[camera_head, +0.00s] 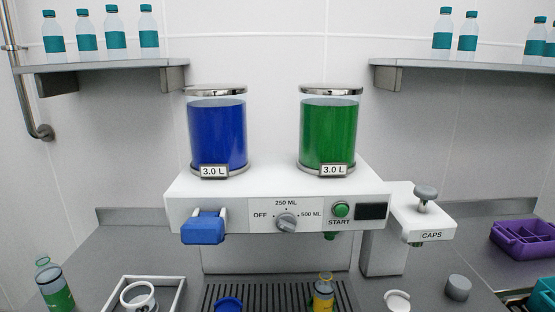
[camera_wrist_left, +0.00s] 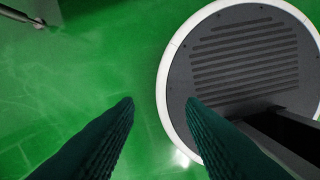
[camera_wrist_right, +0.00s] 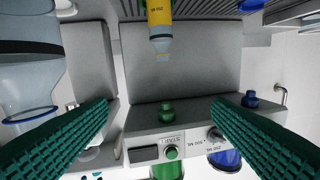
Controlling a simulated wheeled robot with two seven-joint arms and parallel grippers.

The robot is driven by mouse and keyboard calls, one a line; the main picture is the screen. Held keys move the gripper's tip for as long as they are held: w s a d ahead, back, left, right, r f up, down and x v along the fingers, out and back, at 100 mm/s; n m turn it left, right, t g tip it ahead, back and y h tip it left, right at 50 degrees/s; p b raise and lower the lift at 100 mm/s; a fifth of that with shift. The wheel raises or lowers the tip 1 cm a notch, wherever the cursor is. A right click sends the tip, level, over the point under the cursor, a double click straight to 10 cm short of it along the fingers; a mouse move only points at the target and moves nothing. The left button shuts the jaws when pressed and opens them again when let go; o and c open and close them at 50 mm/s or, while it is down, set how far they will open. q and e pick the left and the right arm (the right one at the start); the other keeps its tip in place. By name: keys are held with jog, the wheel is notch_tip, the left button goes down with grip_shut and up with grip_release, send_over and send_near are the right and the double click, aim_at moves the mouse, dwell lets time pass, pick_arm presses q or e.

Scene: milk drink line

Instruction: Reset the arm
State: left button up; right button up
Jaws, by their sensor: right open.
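My left gripper (camera_wrist_left: 160,101) shows only in the left wrist view. Its dark green ribbed fingers are apart with nothing between them, above a green floor. My right gripper (camera_wrist_right: 162,104) shows only in the right wrist view. Its green ribbed fingers are wide apart and empty, facing the drink dispenser (camera_wrist_right: 190,115), which appears upside down there. Neither gripper shows in the head view. The white dispenser front (camera_head: 375,190) carries a blue tank (camera_head: 217,135), a green tank (camera_head: 330,135), a dial (camera_head: 286,222) and a START button (camera_head: 341,209).
A yellow bottle (camera_head: 323,292) stands on the drip grate (camera_head: 275,300). A green-filled bottle (camera_head: 54,287) stands at the left. The CAPS unit (camera_head: 422,228) is right of the dispenser. A purple tray (camera_head: 520,240) lies far right. A large clear bottle (camera_wrist_right: 25,85) is close in the right wrist view.

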jog(key=s+d+f+m+g+h, duration=0.2)
jog(key=s+f+m+g, duration=0.25)
jog(key=m, duration=0.75)
jog(key=s+d+f+m+g+h, duration=0.2)
jog(key=s+f+m+g+h, duration=0.3)
jog(key=m, duration=0.7)
jog(key=s+a+f+m+g+y, duration=0.2)
jog(key=s+a+m+g+y, duration=0.15)
jog(key=s+m, duration=0.8)
notch_tip(320, 180, down, 34)
jog(key=s+g+b, duration=0.2)
jog(key=s+b, duration=0.1)
jog(key=b, duration=0.3)
pick_arm(q)
notch_tip(320, 180, down, 10)
jog(key=w+b, duration=0.1)
jog(key=b, duration=0.3)
pick_arm(e)
jog(key=s+d+f+g, duration=0.1)
jog(key=s+d+f, duration=0.2)
jog(key=s+f, duration=1.2)
notch_tip(320, 180, down, 4)
jog(key=shift+s+d+r+n+g, duration=0.2)
jog(key=shift+s+n+g, duration=0.1)
jog(key=shift+n, duration=0.05)
pick_arm(q)
jog(key=shift+a, duration=0.1)
pick_arm(e)
jog(key=shift+y, duration=0.25)
